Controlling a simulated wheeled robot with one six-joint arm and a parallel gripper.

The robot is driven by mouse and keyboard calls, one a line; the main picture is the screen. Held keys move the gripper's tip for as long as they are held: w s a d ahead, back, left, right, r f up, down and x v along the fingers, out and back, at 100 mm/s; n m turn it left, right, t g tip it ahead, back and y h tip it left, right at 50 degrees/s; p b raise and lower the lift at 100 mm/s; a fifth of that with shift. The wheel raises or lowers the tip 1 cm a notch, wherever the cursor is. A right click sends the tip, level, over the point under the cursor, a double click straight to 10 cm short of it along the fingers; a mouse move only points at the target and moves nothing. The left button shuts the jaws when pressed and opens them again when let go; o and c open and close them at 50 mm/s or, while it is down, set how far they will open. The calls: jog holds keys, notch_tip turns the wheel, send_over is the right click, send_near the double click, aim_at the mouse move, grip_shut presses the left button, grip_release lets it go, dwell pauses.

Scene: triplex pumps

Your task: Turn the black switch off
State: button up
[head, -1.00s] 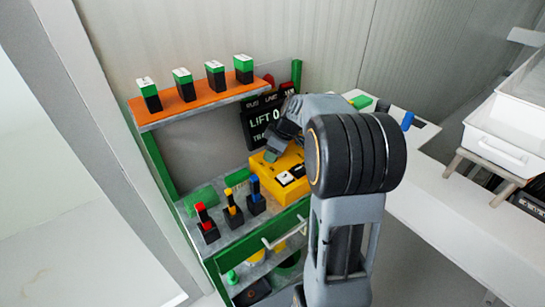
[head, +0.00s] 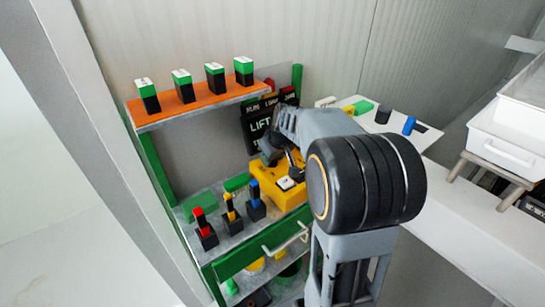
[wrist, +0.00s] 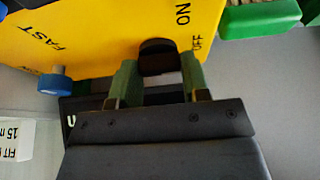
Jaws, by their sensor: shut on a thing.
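The yellow control box (head: 263,190) stands on the grey shelf in the head view, and its yellow face (wrist: 100,30) fills the top of the wrist view. The black switch (wrist: 157,50) sits on that face beside the printed words ON and OFF. My gripper (wrist: 158,68) has its two green-padded fingers on either side of the switch and is shut on it. The switch's lower part lies between the fingers. In the head view my arm hides the switch and most of the gripper. A blue knob (wrist: 55,82) is left of the fingers, near the word FAST.
Red (head: 200,220), yellow (head: 230,205) and blue (head: 255,190) levers stand in black bases left of the box. Several green-and-black blocks line the orange shelf (head: 200,100). A dark sign (head: 258,125) stands behind the box. A white handle (head: 288,242) sticks out in front.

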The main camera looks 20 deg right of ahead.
dwell(0.4)
jog(key=o, duration=0.6)
jog(key=shift+o, duration=0.2)
jog(key=a+v, duration=0.1)
jog(key=v, duration=1.2)
jog(key=shift+d+r, duration=0.45)
jog(key=shift+d, duration=0.05)
